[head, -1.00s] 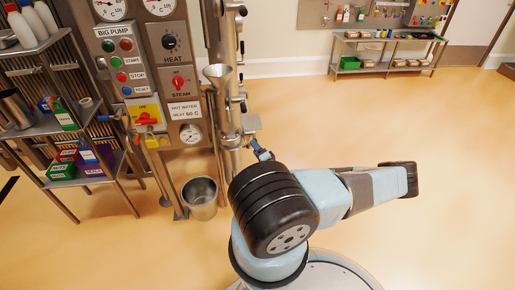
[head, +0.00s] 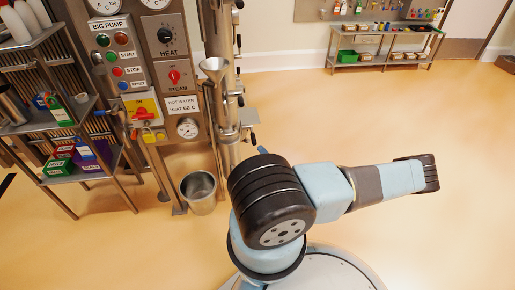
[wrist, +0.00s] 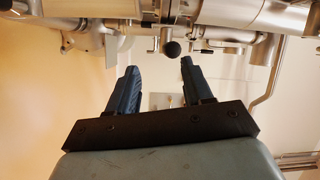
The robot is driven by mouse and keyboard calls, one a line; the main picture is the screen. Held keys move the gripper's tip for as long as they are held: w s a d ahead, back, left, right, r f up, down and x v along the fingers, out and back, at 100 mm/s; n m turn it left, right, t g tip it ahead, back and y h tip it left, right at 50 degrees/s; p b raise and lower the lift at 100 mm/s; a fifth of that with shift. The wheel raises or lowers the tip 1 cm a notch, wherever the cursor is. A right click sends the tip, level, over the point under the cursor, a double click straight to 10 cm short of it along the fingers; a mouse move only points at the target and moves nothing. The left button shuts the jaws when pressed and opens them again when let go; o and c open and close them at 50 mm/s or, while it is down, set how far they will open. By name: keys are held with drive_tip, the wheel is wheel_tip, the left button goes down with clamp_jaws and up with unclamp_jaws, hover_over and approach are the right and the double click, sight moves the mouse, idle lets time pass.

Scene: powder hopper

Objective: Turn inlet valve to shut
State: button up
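My gripper (wrist: 157,68) is open in the wrist view, its two dark fingers spread apart with nothing between them. Just beyond the fingertips a black ball knob (wrist: 172,48) hangs from steel pipework; the gripper looks apart from it. Black lever handles (wrist: 222,43) sit on the pipework right of the knob. In the head view, the steel pipe column (head: 229,110) carries several black-tipped handles, one low at the right (head: 252,137). No label shows which is the inlet valve.
The control panel (head: 134,60) with gauges and buttons stands left of the pipe column. A steel funnel (head: 214,68) is fixed beside it, and a steel bucket (head: 199,190) is below. A shelf rack (head: 50,128) stands at far left.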

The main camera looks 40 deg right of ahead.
drive_tip(key=shift+v, duration=2.8)
drive_tip(key=shift+w, duration=0.1)
